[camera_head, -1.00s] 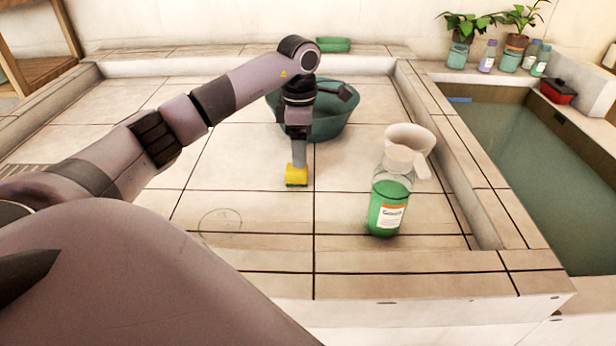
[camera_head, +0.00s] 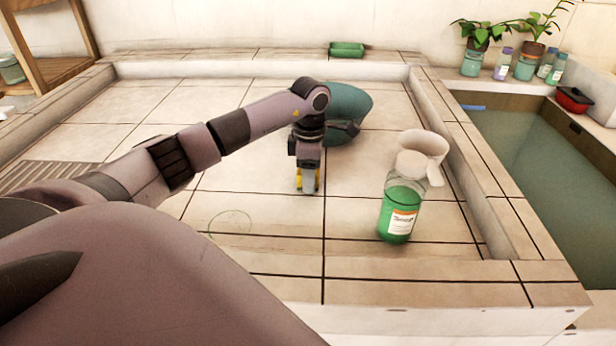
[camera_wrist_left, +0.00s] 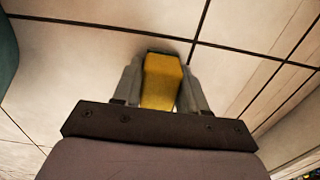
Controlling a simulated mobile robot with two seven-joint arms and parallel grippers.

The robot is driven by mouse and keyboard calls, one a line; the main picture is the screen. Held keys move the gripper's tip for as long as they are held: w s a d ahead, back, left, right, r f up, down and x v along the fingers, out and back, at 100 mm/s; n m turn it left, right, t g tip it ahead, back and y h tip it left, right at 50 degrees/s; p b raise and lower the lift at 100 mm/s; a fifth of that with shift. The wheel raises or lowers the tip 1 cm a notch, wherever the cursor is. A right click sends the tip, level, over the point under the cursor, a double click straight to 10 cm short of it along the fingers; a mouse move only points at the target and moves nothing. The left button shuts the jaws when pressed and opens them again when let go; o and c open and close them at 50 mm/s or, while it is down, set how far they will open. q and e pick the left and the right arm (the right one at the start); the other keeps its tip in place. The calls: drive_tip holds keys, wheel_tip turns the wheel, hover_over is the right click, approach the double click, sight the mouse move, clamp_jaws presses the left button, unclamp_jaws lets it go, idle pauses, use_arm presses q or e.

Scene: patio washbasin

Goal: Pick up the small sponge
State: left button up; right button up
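The small sponge (camera_wrist_left: 162,80) is yellow and sits between the two grey fingers of my left gripper (camera_wrist_left: 165,85) in the left wrist view. The fingers lie close against its two sides near their tips, so the gripper looks shut on it. In the head view my left gripper (camera_head: 307,181) points straight down at the tiled top, and yellow edges of the sponge (camera_head: 298,180) show on both sides of the near finger. Its lower end is at or very near the tiles; I cannot tell whether it touches them. My right gripper is not in view.
A teal bowl (camera_head: 352,108), partly hidden by my arm, looks tipped just behind the gripper. A water-filled basin (camera_head: 555,175) lies further right.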

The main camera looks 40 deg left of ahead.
use_arm(q)
drive_tip(key=shift+r, duration=0.1)
wheel_tip(320, 180, up, 20)
drive_tip(key=p, duration=0.3)
idle(0.5)
